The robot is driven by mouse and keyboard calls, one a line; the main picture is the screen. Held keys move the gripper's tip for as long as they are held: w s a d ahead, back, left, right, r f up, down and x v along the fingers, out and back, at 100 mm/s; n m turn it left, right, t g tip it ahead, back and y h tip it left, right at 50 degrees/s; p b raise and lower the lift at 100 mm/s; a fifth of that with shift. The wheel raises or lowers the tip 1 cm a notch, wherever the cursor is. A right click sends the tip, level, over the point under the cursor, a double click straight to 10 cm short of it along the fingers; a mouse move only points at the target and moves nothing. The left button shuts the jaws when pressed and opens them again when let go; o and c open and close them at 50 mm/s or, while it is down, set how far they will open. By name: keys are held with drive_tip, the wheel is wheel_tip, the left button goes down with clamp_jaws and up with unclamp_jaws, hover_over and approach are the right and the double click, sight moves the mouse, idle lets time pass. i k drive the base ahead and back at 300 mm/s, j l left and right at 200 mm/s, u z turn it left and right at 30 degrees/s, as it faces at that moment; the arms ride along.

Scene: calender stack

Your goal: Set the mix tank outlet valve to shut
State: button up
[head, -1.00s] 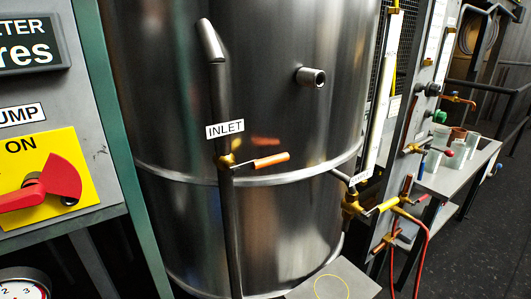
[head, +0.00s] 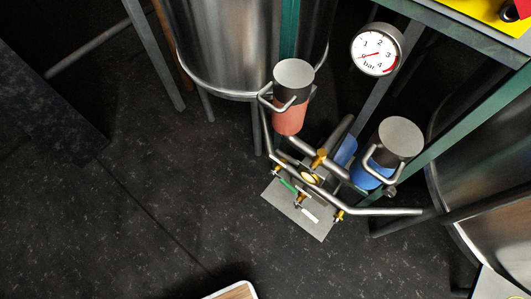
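Near the floor is a cluster of steel pipes with several small valves with brass-coloured bodies. One valve has a green handle (head: 288,186) and another has a white handle (head: 310,215). A brass fitting (head: 319,158) sits on the pipe above them. No label is readable there, so I cannot tell which, if any, is the mix tank outlet valve. A steel tank (head: 215,45) stands at the upper left, and part of another tank (head: 490,200) shows at the right. My gripper is not in view.
Two pumps stand by the pipes, one red (head: 289,119) and one blue (head: 368,175), over a grey floor plate (head: 312,231). A pressure gauge (head: 377,51) hangs above. Green and grey frame legs surround them. The dark floor (head: 130,220) at left is mostly clear.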

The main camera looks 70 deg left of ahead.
sight(281, 180)
drive_tip(key=u, duration=1.3)
